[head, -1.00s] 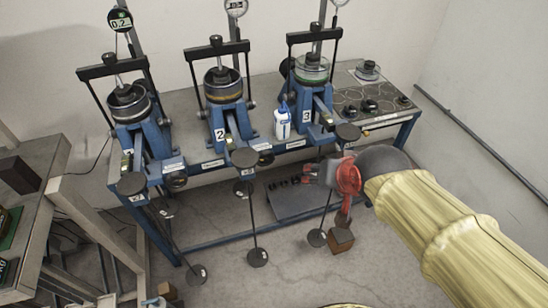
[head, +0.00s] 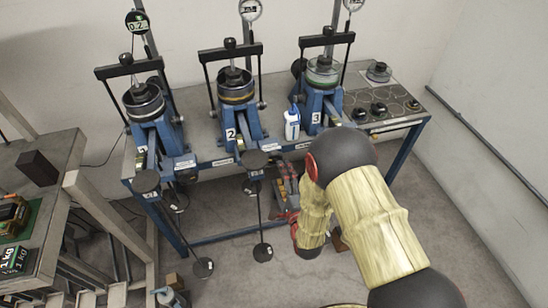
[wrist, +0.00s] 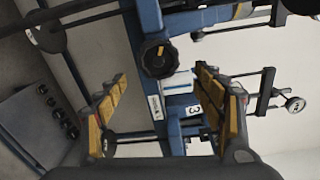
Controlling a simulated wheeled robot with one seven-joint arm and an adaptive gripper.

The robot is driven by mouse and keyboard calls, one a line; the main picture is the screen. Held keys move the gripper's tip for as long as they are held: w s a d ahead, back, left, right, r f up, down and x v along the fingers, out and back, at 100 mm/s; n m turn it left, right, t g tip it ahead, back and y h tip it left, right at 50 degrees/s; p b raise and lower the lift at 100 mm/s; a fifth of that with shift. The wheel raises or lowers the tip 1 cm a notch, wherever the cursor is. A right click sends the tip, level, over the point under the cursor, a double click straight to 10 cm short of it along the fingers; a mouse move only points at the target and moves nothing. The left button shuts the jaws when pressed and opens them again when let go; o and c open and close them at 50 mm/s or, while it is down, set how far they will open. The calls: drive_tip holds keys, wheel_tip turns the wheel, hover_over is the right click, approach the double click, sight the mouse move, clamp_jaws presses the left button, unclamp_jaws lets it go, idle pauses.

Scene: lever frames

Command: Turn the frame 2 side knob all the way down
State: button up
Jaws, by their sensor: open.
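Frame 2 (head: 238,120) is the middle blue lever frame on the bench, with its number plate on the front. In the head view my gripper (head: 287,190) is low in front of the bench, partly hidden by my arm.
Frame 3 (head: 318,100) and a white-blue bottle (head: 292,123) stand right of frame 2; frame 1 (head: 150,125) stands left. Frame 2's hanger weight (head: 262,250) hangs left of my gripper. A side table (head: 45,190) stands at the far left.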

sight(275, 161)
drive_tip(key=shift+m+t, duration=0.3)
drive_tip(key=x, duration=0.8)
drive_tip(key=shift+w+a+f, duration=0.2)
drive_tip(key=shift+a+f, duration=0.1)
drive_tip(key=shift+a, duration=0.15)
drive_tip(key=shift+s, duration=0.1)
drive_tip(key=c, duration=1.6)
